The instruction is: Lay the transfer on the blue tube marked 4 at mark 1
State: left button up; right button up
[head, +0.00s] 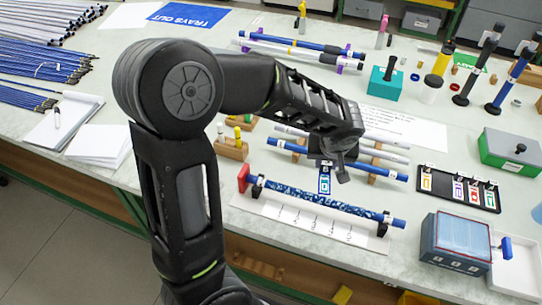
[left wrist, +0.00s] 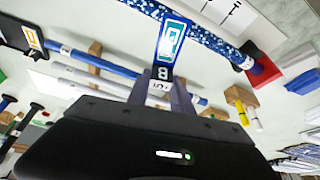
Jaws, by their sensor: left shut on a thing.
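My left gripper (head: 333,166) is shut on the transfer, a small blue strip with a teal-and-white emblem (head: 324,183). The tube also shows in the left wrist view (left wrist: 205,38). I cannot read its number, nor tell whether the transfer touches it. My right gripper is out of view.
Behind the board, blue and grey tubes (head: 395,174) rest on wooden supports. A black tray (head: 485,205) with several coloured transfers lies to the right. A blue-grey box (head: 430,240) and white tray (head: 513,280) stand front right. Wooden blocks (head: 231,152) stand behind the red block.

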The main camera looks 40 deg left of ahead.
aim_at(266, 181)
pick_arm(q)
jog(key=s+a+r+n+g+y, duration=0.1)
jog(key=s+a+n+g, duration=0.4)
jog(key=s+a+n, duration=0.4)
jog(key=a+n, duration=0.2)
jog(key=n, duration=0.4)
jog(key=shift+r+n+y+p, duration=0.25)
jog(key=shift+n+y+p, duration=0.05)
jog(key=shift+f+b, duration=1.4)
jog(key=shift+f, duration=1.5)
jog(key=shift+w+b, duration=0.1)
jog(key=shift+b, duration=0.4)
jog(key=shift+f+b, duration=0.6)
